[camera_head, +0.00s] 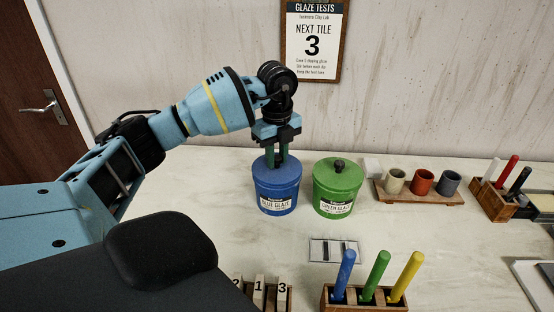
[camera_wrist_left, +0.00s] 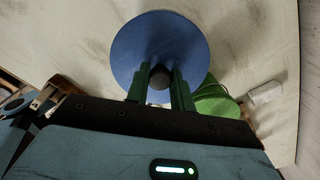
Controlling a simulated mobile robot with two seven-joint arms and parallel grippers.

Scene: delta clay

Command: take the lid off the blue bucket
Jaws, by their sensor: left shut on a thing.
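The blue bucket (camera_head: 277,196) labelled "BLUE GLAZE" stands on the table at the middle. Its blue lid (camera_head: 290,165) shows at the top of the bucket, and I see no clear gap between lid and bucket. My left gripper (camera_head: 277,158) points straight down over the lid. In the left wrist view the green fingers (camera_wrist_left: 160,88) are shut on the dark round knob (camera_wrist_left: 159,78) at the middle of the blue lid (camera_wrist_left: 158,40). My right gripper is not in view.
A green bucket (camera_head: 338,190) with its lid on stands close to the right of the blue one. A wooden tray (camera_head: 420,194) with three cups is further right. A rack (camera_head: 365,297) of coloured sticks and numbered tiles (camera_head: 259,292) are in front. Table left of the blue bucket is clear.

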